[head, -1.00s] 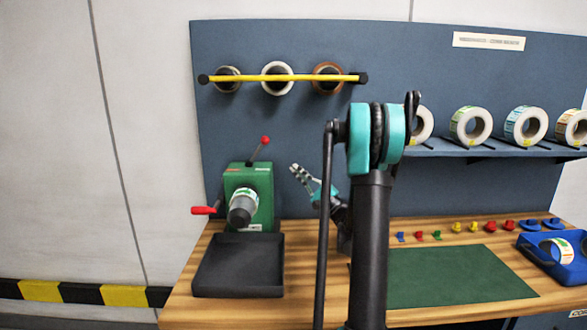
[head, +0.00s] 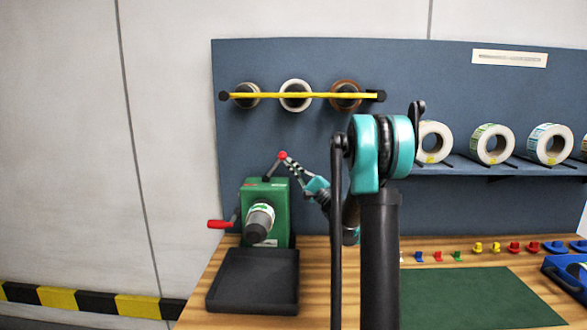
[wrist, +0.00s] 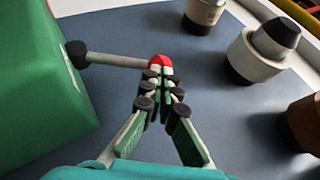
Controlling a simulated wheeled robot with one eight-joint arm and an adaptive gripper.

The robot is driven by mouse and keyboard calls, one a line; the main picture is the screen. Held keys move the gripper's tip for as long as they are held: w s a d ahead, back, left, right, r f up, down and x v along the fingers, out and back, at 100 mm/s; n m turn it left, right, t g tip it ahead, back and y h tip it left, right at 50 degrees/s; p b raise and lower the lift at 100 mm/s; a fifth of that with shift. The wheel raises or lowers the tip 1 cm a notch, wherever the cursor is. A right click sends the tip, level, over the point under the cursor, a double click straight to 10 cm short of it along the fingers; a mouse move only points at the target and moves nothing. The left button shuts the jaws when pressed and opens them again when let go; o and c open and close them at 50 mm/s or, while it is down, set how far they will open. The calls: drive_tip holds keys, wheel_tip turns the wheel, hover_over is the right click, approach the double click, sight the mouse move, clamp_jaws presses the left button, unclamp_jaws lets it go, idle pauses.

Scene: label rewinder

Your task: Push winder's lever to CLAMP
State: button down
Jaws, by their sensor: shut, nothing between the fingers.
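In the wrist view the lever (wrist: 118,60) runs from a black pivot on the green housing to the red knob (wrist: 160,63). My gripper (head: 288,162) is shut and empty, at the right side of the knob. In the wrist view its fingertips (wrist: 161,78) are right at the knob; contact is unclear. No CLAMP marking is readable.
A red-handled crank (head: 221,224) sticks out left of the winder. A black tray (head: 254,302) lies before it. A yellow bar (head: 305,95) with several rolls hangs above on the blue panel. A green mat (head: 480,297) lies to the right.

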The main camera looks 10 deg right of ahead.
drive_tip(key=shift+a+r+n+g, duration=0.2)
drive_tip(key=shift+r+n+g, duration=0.15)
drive_tip(key=shift+n+g, duration=0.05)
drive_tip(key=shift+w+a+r+n+g, duration=0.15)
drive_tip(key=shift+a+r+n+g, duration=0.45)
drive_tip(key=shift+r+n+g, duration=0.3)
drive_tip(key=w+a+r+n+g+h, duration=0.2)
drive_tip(key=a+n+g+h, duration=0.2)
drive_tip(key=a, duration=0.6)
drive_tip(key=shift+a+r+n+g+h, duration=0.2)
drive_tip(key=shift+a+n+g+h, duration=0.2)
drive_tip(key=shift+g+h, duration=1)
drive_tip(key=shift+t+h, duration=0.4)
